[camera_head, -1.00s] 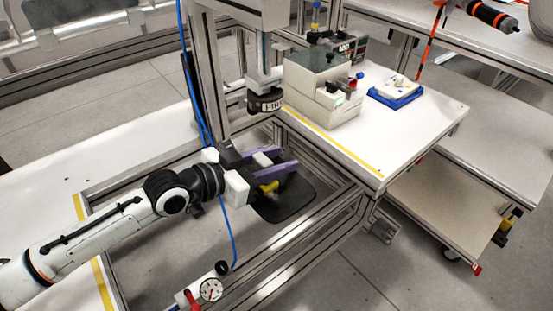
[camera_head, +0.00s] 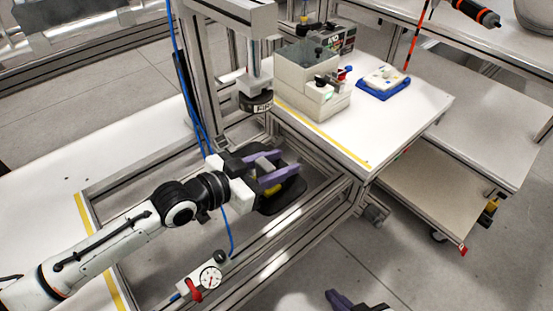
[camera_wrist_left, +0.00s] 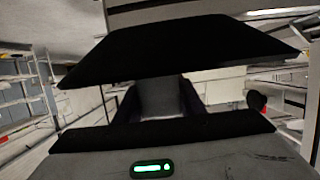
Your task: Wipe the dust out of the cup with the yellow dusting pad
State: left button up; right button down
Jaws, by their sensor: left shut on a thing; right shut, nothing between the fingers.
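My left gripper (camera_head: 285,168), with purple fingers, is shut in the middle of the head view. A small yellow piece (camera_head: 273,188), which I take for the dusting pad, shows at its fingers, mostly hidden. A dark rounded thing (camera_head: 290,193) lies behind and below the fingers within the frame opening. It may be the cup, but its inside and any dust are hidden, and I cannot tell whether the pad touches it. Large black shapes (camera_wrist_left: 180,48) fill the left wrist view; no yellow shows there. My right gripper (camera_head: 342,298) is shut and empty at the bottom edge, partly cut off.
Metal frame rails surround the opening. A press head (camera_head: 255,103) hangs above on a column. A gauge with a red handle (camera_head: 210,277) sits on the near rail. A white table with a beige box (camera_head: 313,90) and a blue tray (camera_head: 384,87) stands at right.

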pick_arm(q)
jog(key=shift+f, duration=0.2)
jog(key=shift+w+a+b, duration=0.25)
jog(key=shift+w+b, duration=0.1)
jog(key=shift+b, duration=0.25)
jog(key=shift+w+a+b, duration=0.6)
jog(key=shift+w+b, duration=0.25)
jog(key=shift+b, duration=0.2)
jog(key=shift+w+a+r, duration=0.15)
jog(key=shift+w, duration=0.05)
jog(key=shift+r, duration=0.2)
jog(key=shift+r+p, duration=1.8)
jog(key=shift+r, duration=0.45)
